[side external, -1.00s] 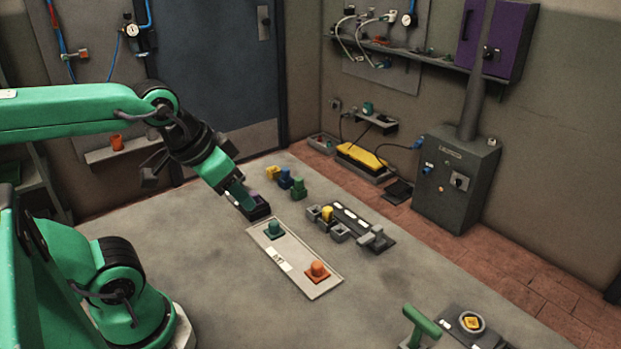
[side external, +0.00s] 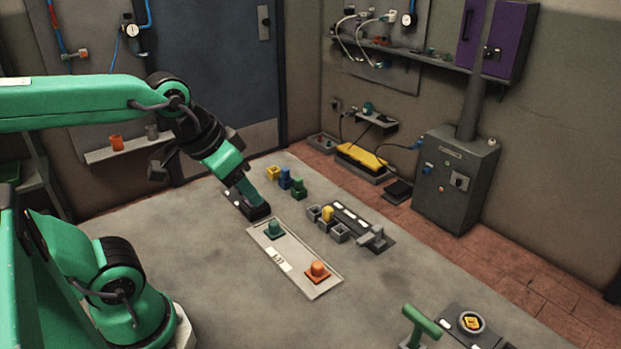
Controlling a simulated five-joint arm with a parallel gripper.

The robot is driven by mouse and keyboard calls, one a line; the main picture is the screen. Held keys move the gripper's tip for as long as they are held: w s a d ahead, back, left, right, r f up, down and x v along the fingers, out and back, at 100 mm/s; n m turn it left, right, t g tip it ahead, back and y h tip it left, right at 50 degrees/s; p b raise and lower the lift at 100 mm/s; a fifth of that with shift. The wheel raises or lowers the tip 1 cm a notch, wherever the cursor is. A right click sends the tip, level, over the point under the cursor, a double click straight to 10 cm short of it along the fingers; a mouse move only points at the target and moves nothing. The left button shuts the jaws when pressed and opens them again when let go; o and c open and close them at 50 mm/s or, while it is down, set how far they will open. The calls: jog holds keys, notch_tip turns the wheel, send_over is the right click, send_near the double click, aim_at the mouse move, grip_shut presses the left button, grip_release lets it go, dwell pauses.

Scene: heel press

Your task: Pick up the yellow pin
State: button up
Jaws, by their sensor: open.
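The yellow pin (side external: 327,213) stands upright among the small grey blocks beside a dark strip, right of the centre of the view. My gripper (side external: 254,208) is open and points down to the left of the pin, well apart from it. It is over a dark block-like thing on the table, whose shape is partly hidden by the fingers. I cannot tell whether the gripper touches it.
A pale plate (side external: 330,289) carries a green peg (side external: 274,229) and an orange peg (side external: 317,271). Yellow (side external: 272,173), blue (side external: 284,179) and green (side external: 299,188) blocks stand behind. A green-handled tool (side external: 421,321) is at the front right. The table's left front is clear.

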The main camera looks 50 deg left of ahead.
jog(key=w+a+g, duration=0.1)
jog(key=w, duration=0.6)
jog(key=n+g, duration=0.3)
jog(key=g, duration=0.1)
send_over(328, 209)
notch_tip(328, 209, down, 14)
jog(key=shift+s+d+r, duration=0.15)
jog(key=shift+r, duration=0.1)
jog(key=shift+w+f, duration=0.25)
jog(key=shift+f, duration=1.5)
jog(key=shift+a+f, duration=0.2)
jog(key=shift+f, duration=2.4)
